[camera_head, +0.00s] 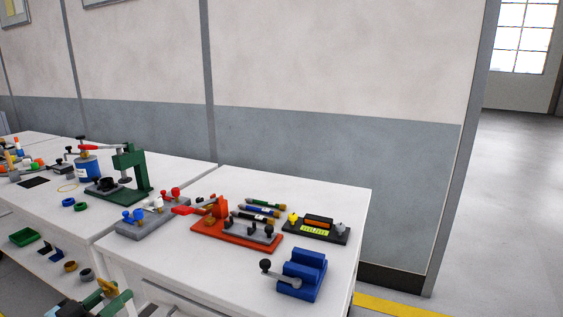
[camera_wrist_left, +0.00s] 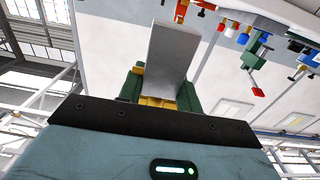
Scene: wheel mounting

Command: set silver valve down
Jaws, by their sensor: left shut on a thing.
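My left gripper (camera_head: 104,294) is at the bottom left of the head view, low in front of the white tables. Its green fingers also show in the left wrist view (camera_wrist_left: 160,92). It is shut on a flat silver-grey piece, which I take to be the silver valve (camera_wrist_left: 172,52). The piece sticks out from between the fingers, and its lower end is hidden by them. I cannot make it out clearly in the head view. My right gripper is not in view.
The right white table (camera_head: 345,200) bears a red fixture (camera_head: 240,236), a blue block (camera_head: 303,270) and a black plate (camera_head: 325,234). A green press (camera_head: 134,170) stands on the left table. The right table's front-left corner is bare.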

